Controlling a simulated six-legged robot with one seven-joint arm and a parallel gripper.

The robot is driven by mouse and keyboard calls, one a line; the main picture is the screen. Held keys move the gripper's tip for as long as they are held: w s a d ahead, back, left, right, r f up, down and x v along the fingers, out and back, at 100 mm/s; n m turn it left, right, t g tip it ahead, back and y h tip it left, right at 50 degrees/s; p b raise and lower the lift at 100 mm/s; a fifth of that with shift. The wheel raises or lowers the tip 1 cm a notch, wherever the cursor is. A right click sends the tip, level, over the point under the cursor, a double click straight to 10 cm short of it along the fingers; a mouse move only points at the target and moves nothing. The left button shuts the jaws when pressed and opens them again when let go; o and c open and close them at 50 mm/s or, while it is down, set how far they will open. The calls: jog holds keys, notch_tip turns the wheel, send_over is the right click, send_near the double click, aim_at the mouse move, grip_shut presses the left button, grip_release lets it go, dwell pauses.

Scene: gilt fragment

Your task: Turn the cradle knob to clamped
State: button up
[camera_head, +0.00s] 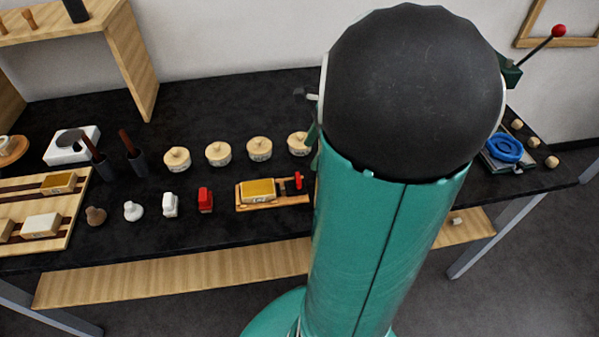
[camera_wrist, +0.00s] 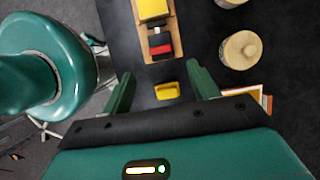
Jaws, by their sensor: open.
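The wooden cradle (camera_head: 245,206) lies on the black bench just left of my arm and holds a gilt block (camera_head: 258,190). Its red knob (camera_head: 298,181) stands at the cradle's right end. In the wrist view the cradle (camera_wrist: 174,30) is at the top, with the gilt block (camera_wrist: 152,8) cut by the edge and the red knob (camera_wrist: 160,47) on a black part. My gripper (camera_wrist: 161,70) is open and empty; the knob lies beyond the fingertips, apart from them. The knob's setting cannot be read. My arm hides most of the gripper in the head view.
A small yellow piece (camera_wrist: 168,91) shows between my fingers. Round lidded pots (camera_head: 218,153) stand behind the cradle, and a red item (camera_head: 205,199) stands left of it. A blue ring-shaped thing (camera_head: 505,149) lies at the right, near a red-tipped lever (camera_head: 558,31).

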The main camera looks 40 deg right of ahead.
aim_at(298, 177)
jog(key=x, duration=0.9)
jog(key=c, duration=1)
